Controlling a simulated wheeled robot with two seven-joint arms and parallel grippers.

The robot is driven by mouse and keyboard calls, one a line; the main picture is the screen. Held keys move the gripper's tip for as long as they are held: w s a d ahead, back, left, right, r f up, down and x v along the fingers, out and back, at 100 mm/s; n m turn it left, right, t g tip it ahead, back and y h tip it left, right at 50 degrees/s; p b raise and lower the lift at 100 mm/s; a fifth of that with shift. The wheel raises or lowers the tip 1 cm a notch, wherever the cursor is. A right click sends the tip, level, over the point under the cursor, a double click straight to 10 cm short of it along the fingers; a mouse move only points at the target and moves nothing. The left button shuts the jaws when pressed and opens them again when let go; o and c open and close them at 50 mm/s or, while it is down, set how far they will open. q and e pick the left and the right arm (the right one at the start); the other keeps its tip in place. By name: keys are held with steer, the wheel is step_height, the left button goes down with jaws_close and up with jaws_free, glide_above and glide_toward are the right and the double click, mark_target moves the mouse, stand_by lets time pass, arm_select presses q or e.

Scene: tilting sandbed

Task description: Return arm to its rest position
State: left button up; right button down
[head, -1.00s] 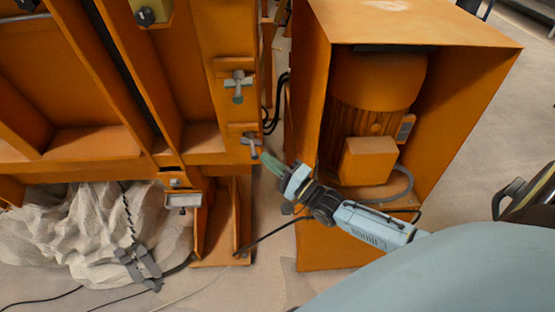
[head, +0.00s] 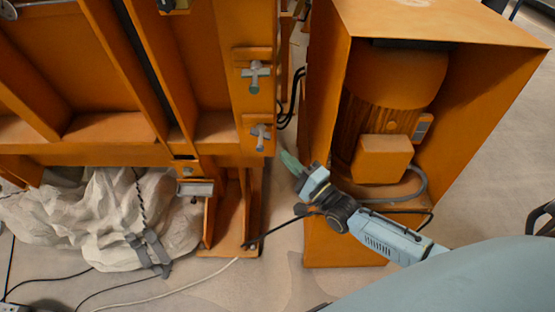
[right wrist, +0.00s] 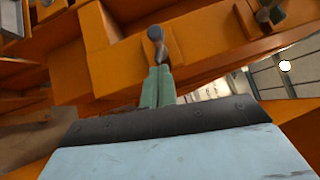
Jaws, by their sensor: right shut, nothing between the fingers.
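My right gripper (head: 291,161) has green fingers that are shut and empty. In the head view it is in front of the orange motor housing's left edge, right of and a little below the lower clamp handle (head: 261,134) on the orange frame (head: 215,85). A gap shows between the fingertips and that handle. In the right wrist view the green fingers (right wrist: 158,88) are together, with a grey knob handle (right wrist: 156,36) just beyond them; whether they touch it cannot be told there. My left gripper is not in view.
The orange motor housing (head: 325,110) stands close to my right arm, with a motor (head: 395,80) inside. An upper clamp handle (head: 255,75) sits on the frame. A crumpled white bag (head: 100,215) and dark cables lie on the floor at left.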

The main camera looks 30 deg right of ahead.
steer(key=a+v, duration=0.1)
steer(key=v, duration=0.9)
steer(key=s+f+n+g+h, duration=0.2)
steer(key=s+f+n+g, duration=0.15)
steer(key=f, duration=0.65)
steer(key=s+f+n+g+h, duration=0.1)
steer(key=s+f+n+g, duration=0.3)
steer(key=f, duration=0.6)
steer(key=s+f+n+g+h, duration=0.25)
steer(key=s+f, duration=0.25)
steer(key=f, duration=0.4)
steer(key=s+a+f+n+g, duration=0.2)
steer(key=s+f, duration=0.4)
steer(key=s, duration=0.5)
steer(key=s+a+f+n+g, duration=0.1)
steer(key=s+f+n+g, duration=0.4)
steer(key=s, duration=0.7)
steer(key=shift+a+f+g+b, duration=0.45)
steer(key=shift+f+g, duration=0.2)
steer(key=shift+g, duration=0.25)
steer(key=shift+h, duration=0.25)
